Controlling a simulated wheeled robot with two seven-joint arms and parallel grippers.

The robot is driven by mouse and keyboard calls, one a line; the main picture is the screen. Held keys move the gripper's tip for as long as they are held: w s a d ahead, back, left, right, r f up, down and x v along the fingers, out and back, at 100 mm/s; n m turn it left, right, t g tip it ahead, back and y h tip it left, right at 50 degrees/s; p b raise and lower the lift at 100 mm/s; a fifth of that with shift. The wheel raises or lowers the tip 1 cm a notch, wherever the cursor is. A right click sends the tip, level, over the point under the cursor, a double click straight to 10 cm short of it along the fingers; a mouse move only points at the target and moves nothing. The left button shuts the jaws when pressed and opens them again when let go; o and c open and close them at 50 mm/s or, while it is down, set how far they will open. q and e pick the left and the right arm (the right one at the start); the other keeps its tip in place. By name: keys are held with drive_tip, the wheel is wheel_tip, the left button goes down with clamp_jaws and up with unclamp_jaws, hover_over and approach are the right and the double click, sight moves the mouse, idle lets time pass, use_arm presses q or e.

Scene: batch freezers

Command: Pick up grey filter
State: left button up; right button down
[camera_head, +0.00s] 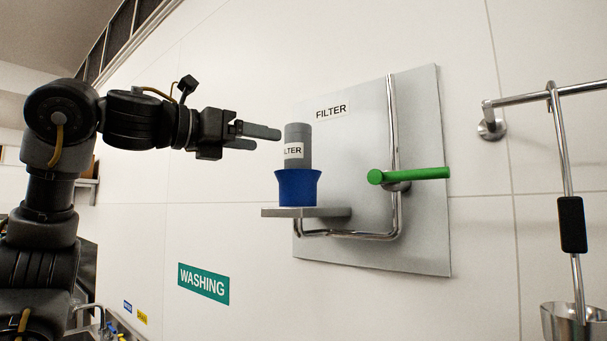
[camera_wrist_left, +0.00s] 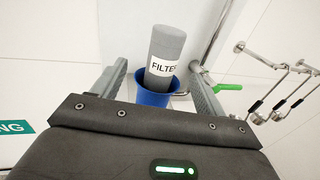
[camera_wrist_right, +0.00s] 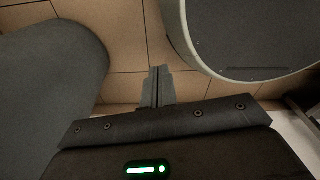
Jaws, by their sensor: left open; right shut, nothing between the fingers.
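The grey filter (camera_head: 298,135) is a cylinder with a white label. It stands upright in a blue cup-shaped holder (camera_head: 298,187) on a small grey wall shelf (camera_head: 330,212). My left gripper (camera_head: 262,138) is open, just left of the filter at about its label height. In the left wrist view the filter (camera_wrist_left: 166,45) and blue holder (camera_wrist_left: 152,97) show ahead between the two open fingers (camera_wrist_left: 158,85), with no visible contact. My right gripper (camera_wrist_right: 157,86) is shut and empty, seen only in the right wrist view above a tiled floor.
A grey wall panel (camera_head: 425,240) carries a bent metal pipe (camera_head: 392,120) and a green lever (camera_head: 415,175) right of the filter. A rail (camera_head: 550,94) with a hanging utensil (camera_head: 572,225) is at the far right. A rounded grey body (camera_wrist_right: 250,40) is near the right gripper.

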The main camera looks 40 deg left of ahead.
sight(286, 144)
use_arm(q)
drive_tip(key=shift+w+d+r, duration=0.1)
drive_tip(key=shift+w+d, duration=0.4)
drive_tip(key=shift+w, duration=0.35)
drive_tip(key=shift+p+x, duration=0.35)
drive_tip(key=shift+x, duration=0.65)
drive_tip(key=x, duration=0.2)
drive_tip(key=shift+w, duration=0.4)
drive_tip(key=shift+s+a, duration=0.1)
drive_tip(key=shift+s, duration=0.1)
drive_tip(key=shift+p, duration=0.3)
drive_tip(key=x, duration=0.1)
drive_tip(key=p+x, duration=0.1)
drive_tip(key=x, duration=0.1)
drive_tip(key=p+x, duration=0.1)
drive_tip(key=x, duration=0.1)
drive_tip(key=shift+w+f, duration=0.15)
drive_tip(key=shift+f, duration=0.15)
drive_tip(key=shift+s, duration=0.25)
drive_tip(key=shift+c, duration=0.5)
drive_tip(key=shift+w, duration=0.15)
drive_tip(key=c, duration=1.1)
use_arm(e)
drive_tip(key=shift+s+r, duration=0.25)
drive_tip(key=shift+r, duration=0.35)
drive_tip(key=shift+s+r, duration=0.3)
drive_tip(key=shift+r, duration=0.3)
drive_tip(key=shift+s+r, duration=0.25)
drive_tip(key=shift+r, duration=0.35)
